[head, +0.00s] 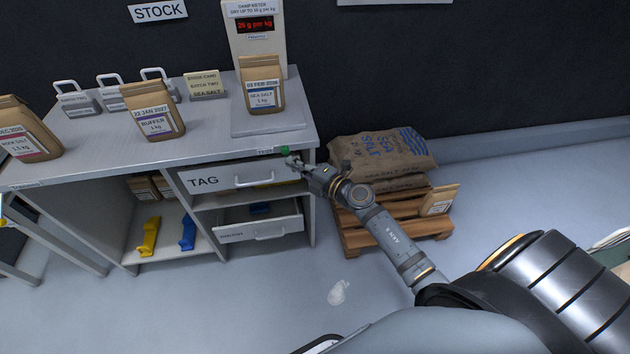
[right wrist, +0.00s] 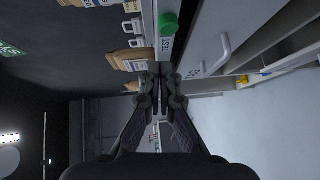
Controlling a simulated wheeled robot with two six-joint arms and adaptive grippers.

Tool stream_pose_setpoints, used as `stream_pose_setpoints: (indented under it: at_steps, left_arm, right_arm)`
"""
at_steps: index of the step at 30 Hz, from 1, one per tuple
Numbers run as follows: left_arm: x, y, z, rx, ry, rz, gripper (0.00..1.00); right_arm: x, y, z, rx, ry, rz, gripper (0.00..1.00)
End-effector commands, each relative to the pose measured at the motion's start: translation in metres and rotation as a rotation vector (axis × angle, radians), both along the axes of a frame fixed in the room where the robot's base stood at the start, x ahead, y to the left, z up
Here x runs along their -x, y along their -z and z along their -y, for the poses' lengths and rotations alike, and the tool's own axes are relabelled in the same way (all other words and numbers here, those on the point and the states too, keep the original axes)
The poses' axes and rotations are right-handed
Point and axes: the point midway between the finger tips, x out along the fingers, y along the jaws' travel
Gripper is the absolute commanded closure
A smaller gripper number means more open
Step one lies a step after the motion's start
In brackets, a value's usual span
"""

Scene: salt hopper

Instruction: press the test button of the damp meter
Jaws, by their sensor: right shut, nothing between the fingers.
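The damp meter (head: 257,45) stands at the back right of the grey bench, with a red display reading about 26 g per kg. A paper bag of sea salt (head: 262,88) stands on its plate (head: 265,126). The green test button (head: 285,150) sits on the bench's front edge by a TEST label; it also shows at the top of the right wrist view (right wrist: 168,22). My right gripper (head: 291,161) is shut and empty, close beside the button. In the right wrist view its fingertips (right wrist: 157,84) point off to one side of the button. I cannot tell any contact.
The TAG drawer (head: 235,179) with a bar handle lies just below the bench top. A lower drawer (head: 260,228) stands partly out. Salt sacks (head: 385,155) lie on a pallet (head: 390,232) at right.

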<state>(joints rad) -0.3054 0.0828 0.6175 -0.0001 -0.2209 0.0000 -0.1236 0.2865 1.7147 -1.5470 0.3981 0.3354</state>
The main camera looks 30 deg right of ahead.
Motion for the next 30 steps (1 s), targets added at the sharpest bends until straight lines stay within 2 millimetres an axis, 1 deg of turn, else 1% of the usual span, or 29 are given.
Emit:
stream_pose_setpoints:
  at_steps: [1, 3, 5, 7, 9, 12, 14, 18, 24, 30]
  left_arm:
    - [0.007, 0.001, -0.003, -0.004, 0.001, -0.010, 0.60]
    - [0.013, 0.004, -0.006, -0.008, 0.002, -0.019, 0.60]
    - [0.014, 0.005, -0.006, -0.008, 0.002, -0.020, 0.60]
    - [0.008, 0.011, -0.004, -0.005, 0.001, -0.013, 0.60]
    - [-0.004, 0.016, 0.000, 0.000, -0.001, 0.004, 0.60]
    - [-0.018, 0.021, 0.007, 0.008, -0.001, 0.028, 0.60]
    - [-0.020, 0.022, 0.008, 0.009, -0.002, 0.031, 0.60]
    - [-0.014, 0.024, 0.007, 0.009, -0.002, 0.021, 0.60]
    - [-0.006, 0.024, 0.005, 0.006, -0.002, 0.009, 0.60]
    - [-0.005, 0.024, 0.002, 0.002, 0.000, 0.006, 0.60]
  right_arm:
    - [0.011, 0.001, 0.004, 0.005, -0.004, -0.004, 1.00]
    - [0.024, 0.001, 0.011, 0.006, -0.003, -0.004, 1.00]
    - [0.036, 0.001, 0.015, 0.006, -0.005, -0.005, 1.00]
    - [0.049, 0.001, 0.022, 0.007, -0.005, -0.005, 1.00]
    - [0.060, 0.001, 0.026, 0.006, -0.006, -0.003, 1.00]
    - [0.069, -0.001, 0.031, 0.006, -0.005, -0.001, 1.00]
    - [0.073, -0.003, 0.032, 0.004, -0.004, -0.001, 1.00]
    - [0.077, -0.005, 0.033, 0.000, -0.003, -0.004, 1.00]
    - [0.077, -0.006, 0.034, 0.000, -0.002, -0.004, 1.00]
    - [0.077, -0.005, 0.034, 0.000, -0.002, -0.004, 1.00]
